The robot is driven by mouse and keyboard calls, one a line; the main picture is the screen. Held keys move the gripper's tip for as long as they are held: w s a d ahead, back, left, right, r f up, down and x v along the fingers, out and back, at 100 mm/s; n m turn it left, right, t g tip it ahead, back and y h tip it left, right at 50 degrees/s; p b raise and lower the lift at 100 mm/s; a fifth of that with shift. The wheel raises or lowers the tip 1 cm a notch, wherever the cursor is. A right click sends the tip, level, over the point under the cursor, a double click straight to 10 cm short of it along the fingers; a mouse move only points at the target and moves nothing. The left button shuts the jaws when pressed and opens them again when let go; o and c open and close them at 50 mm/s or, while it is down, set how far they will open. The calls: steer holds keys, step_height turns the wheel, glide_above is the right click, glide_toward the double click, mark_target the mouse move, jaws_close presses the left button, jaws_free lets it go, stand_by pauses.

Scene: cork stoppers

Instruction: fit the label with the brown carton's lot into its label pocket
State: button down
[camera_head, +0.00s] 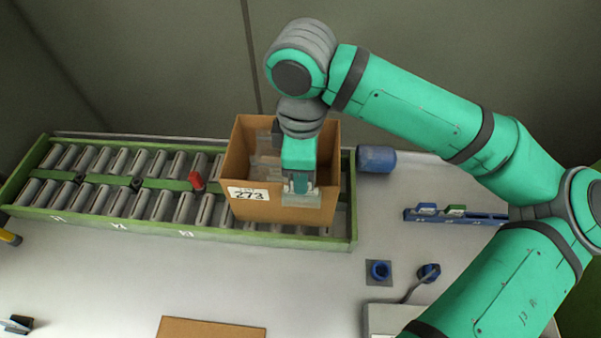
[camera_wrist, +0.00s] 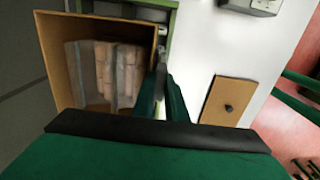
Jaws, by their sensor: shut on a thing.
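The brown carton (camera_head: 262,210) stands open on the roller conveyor, its white lot marking (camera_head: 248,193) reading what looks like 273. In the wrist view the carton (camera_wrist: 50,58) fills the left side, with clear bags of corks (camera_wrist: 112,70) inside. My gripper (camera_head: 300,188) points down at the right part of the carton's front wall. It is shut on a thin pale piece, apparently the label (camera_wrist: 162,68), seen edge-on between the fingers in the wrist view. A pale, clear-looking patch, perhaps the label pocket (camera_head: 307,198), shows by the fingertips. I cannot tell whether the label is inside it.
The green-framed roller conveyor (camera_head: 100,218) runs left, with a red piece (camera_head: 196,181) on it. A blue rack (camera_head: 480,218) with blue and green pieces lies right. A brown board (camera_head: 210,328) lies in front. The table between is mostly clear.

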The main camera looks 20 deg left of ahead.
steer(key=shift+f, duration=0.25)
steer(key=shift+d+f, duration=0.1)
steer(key=shift+f, duration=0.05)
steer(key=shift+s+f, duration=0.1)
steer(key=shift+f, duration=0.75)
stand_by(0.7)
steer(key=c, duration=1.7)
jaws_free()
steer(key=shift+r, duration=0.35)
step_height(320, 180, up, 11)
steer(key=shift+s+f, duration=0.1)
steer(key=shift+f, duration=0.1)
